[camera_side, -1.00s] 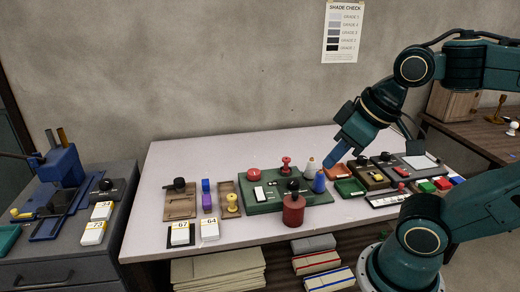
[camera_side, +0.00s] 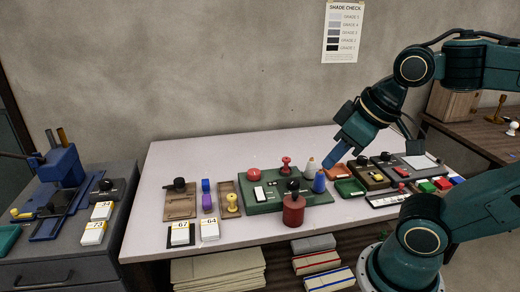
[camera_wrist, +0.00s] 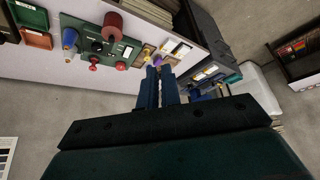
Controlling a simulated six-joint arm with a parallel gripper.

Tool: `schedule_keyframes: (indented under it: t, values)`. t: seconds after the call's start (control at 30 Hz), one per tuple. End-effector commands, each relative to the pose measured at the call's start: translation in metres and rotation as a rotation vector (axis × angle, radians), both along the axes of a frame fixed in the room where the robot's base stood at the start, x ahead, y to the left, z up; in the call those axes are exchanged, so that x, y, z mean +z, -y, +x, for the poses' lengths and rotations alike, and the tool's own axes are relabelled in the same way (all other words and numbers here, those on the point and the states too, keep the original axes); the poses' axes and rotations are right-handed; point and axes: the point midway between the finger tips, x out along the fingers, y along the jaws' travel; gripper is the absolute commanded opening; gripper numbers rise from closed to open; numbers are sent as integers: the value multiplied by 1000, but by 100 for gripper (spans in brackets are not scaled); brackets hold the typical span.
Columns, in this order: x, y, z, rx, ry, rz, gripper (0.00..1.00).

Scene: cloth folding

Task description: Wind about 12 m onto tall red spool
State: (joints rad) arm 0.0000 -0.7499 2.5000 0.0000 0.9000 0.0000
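A small red spool-shaped piece (camera_side: 286,165) stands upright near the back edge of the green winding board (camera_side: 262,203). A large dark red cylinder (camera_side: 294,211) stands at the board's front edge; I cannot tell which of the two the task means. In the wrist view the large cylinder (camera_wrist: 113,24) is at the upper left. My gripper (camera_side: 329,163) hangs over the table, right of the board, near a blue cone (camera_side: 319,182) and a whitish cone (camera_side: 309,170). In the wrist view my gripper's fingers (camera_wrist: 158,70) look close together, with nothing visible between them. No thread is discernible.
A red dome (camera_side: 253,175) and black knob (camera_side: 293,185) are on the board. Left of it are a yellow spool (camera_side: 232,203), wooden trays and number cards (camera_side: 210,229). Coloured trays (camera_side: 350,188) crowd the right. The table's back left is clear.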

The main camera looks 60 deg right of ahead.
Motion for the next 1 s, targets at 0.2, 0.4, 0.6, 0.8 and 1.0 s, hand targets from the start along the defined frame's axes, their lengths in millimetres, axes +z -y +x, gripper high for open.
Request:
schedule_keyframes:
  t: [0.2, 0.4, 0.6, 0.8, 1.0]
  values:
    - [4, 1, 6, 1, -7, -4, 49]
    - [15, 7, 27, 7, -37, -19, 68]
    - [28, 18, 64, 18, -83, -40, 68]
    - [36, 32, 105, 32, -132, -59, 68]
    - [35, 51, 147, 49, -182, -72, 68]
